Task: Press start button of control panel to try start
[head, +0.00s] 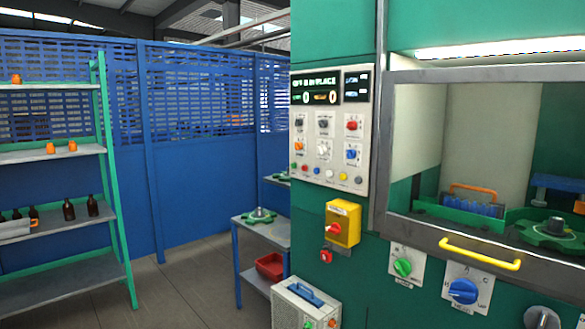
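The control panel (350,112) is a light plate on the green machine front, right of the picture's middle. At its top are dark displays (315,88) with lit text. Below them are several coloured knobs, among them a red knob (352,125) and a blue knob (351,154). A row of small round coloured buttons (330,173) runs along its lower edge. The labels are too small to read, so I cannot tell which button is start. Neither of my grippers is in view, and nothing covers the panel.
A yellow switch box (342,223) with a red handle sits below the panel. A yellow handle (480,254) crosses the machine window's lower frame. A grey box (305,300) stands at the machine's foot.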

